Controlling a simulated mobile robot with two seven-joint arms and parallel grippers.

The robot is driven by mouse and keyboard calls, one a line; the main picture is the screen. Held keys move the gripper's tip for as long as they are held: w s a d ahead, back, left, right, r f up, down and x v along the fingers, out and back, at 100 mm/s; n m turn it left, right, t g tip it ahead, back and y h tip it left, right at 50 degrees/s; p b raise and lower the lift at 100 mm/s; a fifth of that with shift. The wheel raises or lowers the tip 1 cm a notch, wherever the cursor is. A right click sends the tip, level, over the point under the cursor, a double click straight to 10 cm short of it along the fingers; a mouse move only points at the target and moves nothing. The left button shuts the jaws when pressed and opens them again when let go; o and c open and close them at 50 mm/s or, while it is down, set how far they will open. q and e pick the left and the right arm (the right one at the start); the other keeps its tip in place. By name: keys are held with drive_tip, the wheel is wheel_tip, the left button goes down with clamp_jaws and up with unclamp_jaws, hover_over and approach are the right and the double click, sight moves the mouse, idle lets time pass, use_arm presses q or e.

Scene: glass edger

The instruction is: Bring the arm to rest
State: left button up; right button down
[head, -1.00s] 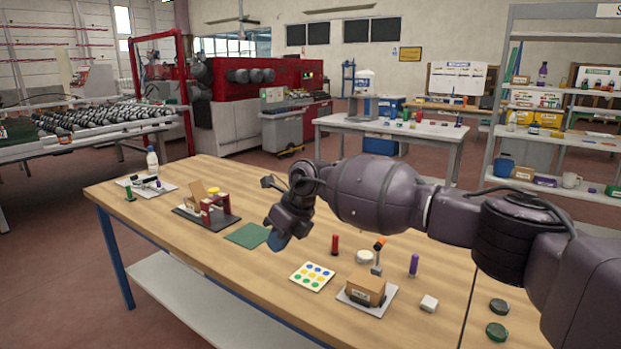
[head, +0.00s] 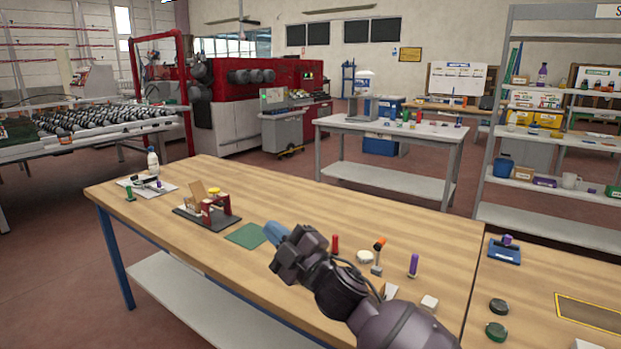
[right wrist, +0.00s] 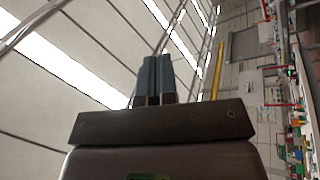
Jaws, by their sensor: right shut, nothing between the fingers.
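My right gripper (head: 277,234) is above the front middle of the wooden table (head: 330,212) in the head view, its arm coming in from the bottom right. Its blue fingers point up and to the left, near the green mat. In the right wrist view the two fingers (right wrist: 154,78) are together, with nothing between them, against the ceiling and wall. My left gripper is not in view. My right forearm hides part of the table's front, including most of the white tray area seen before.
A green mat (head: 246,235), a red-framed fixture (head: 213,208), a red marker (head: 335,244), a round white lid (head: 366,257), a purple marker (head: 413,265) and a white block (head: 429,303) are on the table. Several dark pucks and a blue holder (head: 504,251) are at right. The table's back middle is clear.

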drive_tip(key=s+d+f+m+t+h, duration=0.1)
drive_tip(key=s+d+f+m+h, duration=0.4)
drive_tip(key=d+f+m, duration=0.4)
drive_tip(key=s+d+f+m+t+h, duration=0.1)
drive_tip(key=s+d+f+m+h, duration=0.2)
drive_tip(key=d+f+m+h, duration=0.6)
drive_tip(key=s+d+f+m+g+h, duration=0.1)
drive_tip(key=s+d+f, duration=0.4)
drive_tip(key=s+f, duration=0.2)
drive_tip(key=s+d+f+m+g+h, duration=0.1)
drive_tip(key=s+d+f, duration=0.4)
drive_tip(key=s, duration=0.5)
drive_tip(key=s+d+f+g, duration=0.3)
drive_tip(key=s+d+f, duration=0.3)
drive_tip(key=s+f, duration=0.2)
drive_tip(key=shift+s+f+m+h, duration=0.2)
drive_tip(key=shift+f+m+h, duration=0.2)
drive_tip(key=shift+f, duration=0.15)
